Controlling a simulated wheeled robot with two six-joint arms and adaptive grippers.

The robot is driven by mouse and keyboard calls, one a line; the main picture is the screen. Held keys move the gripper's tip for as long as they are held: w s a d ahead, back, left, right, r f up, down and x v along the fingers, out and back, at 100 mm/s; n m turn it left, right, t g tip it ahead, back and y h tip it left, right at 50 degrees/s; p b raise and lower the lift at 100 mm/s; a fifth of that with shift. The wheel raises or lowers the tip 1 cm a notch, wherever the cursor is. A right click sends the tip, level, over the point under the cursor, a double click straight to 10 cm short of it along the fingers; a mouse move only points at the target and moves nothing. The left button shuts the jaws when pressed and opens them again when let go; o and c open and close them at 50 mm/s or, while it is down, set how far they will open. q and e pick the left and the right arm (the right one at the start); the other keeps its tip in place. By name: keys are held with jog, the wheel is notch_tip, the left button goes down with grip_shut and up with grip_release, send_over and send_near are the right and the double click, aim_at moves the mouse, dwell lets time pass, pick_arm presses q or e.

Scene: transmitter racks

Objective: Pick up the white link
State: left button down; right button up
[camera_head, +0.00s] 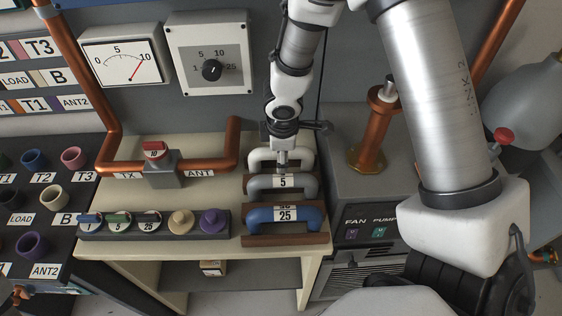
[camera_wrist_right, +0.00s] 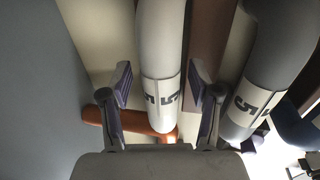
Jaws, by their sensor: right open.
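The white link (camera_head: 302,157) is a U-shaped handle on the back row of a brown wooden rack (camera_head: 285,239). In the right wrist view the white link (camera_wrist_right: 160,45) runs upright through the picture, with a labelled band. My right gripper (camera_wrist_right: 160,88) is open, with one finger on each side of the white link and visible gaps. In the head view it reaches down from above onto the back of the rack (camera_head: 283,160), hiding part of the white link. My left gripper is not in view.
The grey link marked 5 (camera_head: 261,183) is close in front of the white one, and the blue link marked 25 (camera_head: 258,215) in front of that. A copper pipe (camera_head: 215,163) stands left of the rack. A row of coloured plugs (camera_head: 148,223) lies front left.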

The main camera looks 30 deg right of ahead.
jog(key=shift+s+r, duration=0.1)
jog(key=shift+r, duration=0.05)
grip_shut()
